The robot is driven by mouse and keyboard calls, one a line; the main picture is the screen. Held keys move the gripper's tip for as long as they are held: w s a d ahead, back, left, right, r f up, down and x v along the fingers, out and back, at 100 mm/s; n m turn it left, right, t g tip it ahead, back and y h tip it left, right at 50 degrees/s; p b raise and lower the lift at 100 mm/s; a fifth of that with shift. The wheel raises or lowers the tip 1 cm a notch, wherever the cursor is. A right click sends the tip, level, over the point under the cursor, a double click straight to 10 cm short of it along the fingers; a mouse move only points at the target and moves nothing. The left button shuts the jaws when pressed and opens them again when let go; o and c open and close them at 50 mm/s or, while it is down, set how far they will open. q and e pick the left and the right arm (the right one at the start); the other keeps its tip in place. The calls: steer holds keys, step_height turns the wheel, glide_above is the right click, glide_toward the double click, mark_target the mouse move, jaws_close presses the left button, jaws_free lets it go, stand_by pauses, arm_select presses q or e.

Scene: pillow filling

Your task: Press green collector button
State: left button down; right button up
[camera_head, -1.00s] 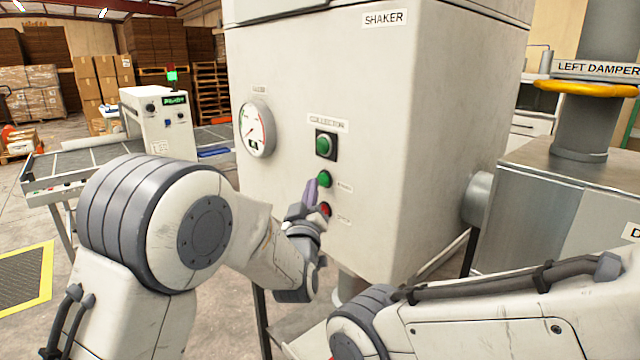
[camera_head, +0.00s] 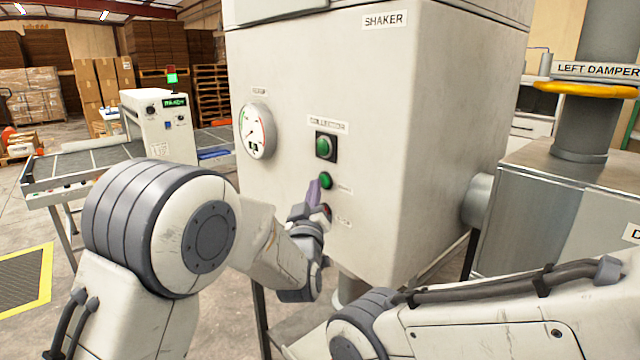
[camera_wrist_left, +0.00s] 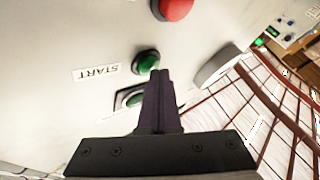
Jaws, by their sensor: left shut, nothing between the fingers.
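The green collector button (camera_head: 324,147) sits in a dark square frame on the pale shaker cabinet's front, under a small label. Below it are a smaller green start button (camera_head: 326,181) and a red button, partly hidden by my left gripper (camera_head: 314,184). That gripper is shut and empty, its dark purple fingers pointing up beside the start button. In the left wrist view, the fingertips (camera_wrist_left: 160,73) overlap the edge of the start button (camera_wrist_left: 146,62). The collector button (camera_wrist_left: 131,98) is partly covered by the fingers there. I cannot tell whether they touch the panel.
A round gauge (camera_head: 257,131) sticks out of the cabinet left of the buttons. The red button (camera_wrist_left: 174,8) shows at the top of the wrist view. My right arm crosses the lower right. A metal duct with a yellow ring (camera_head: 588,89) stands at the right.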

arm_select(q)
steer(key=shift+d, duration=0.15)
stand_by(0.4)
steer(key=shift+s+a+b, duration=0.5)
steer(key=shift+a+b, duration=0.1)
steer(key=shift+a, duration=0.15)
steer(key=s+a+b, duration=0.1)
steer(key=a, duration=0.1)
steer(key=s+a+b, duration=0.1)
steer(key=s+a, duration=0.1)
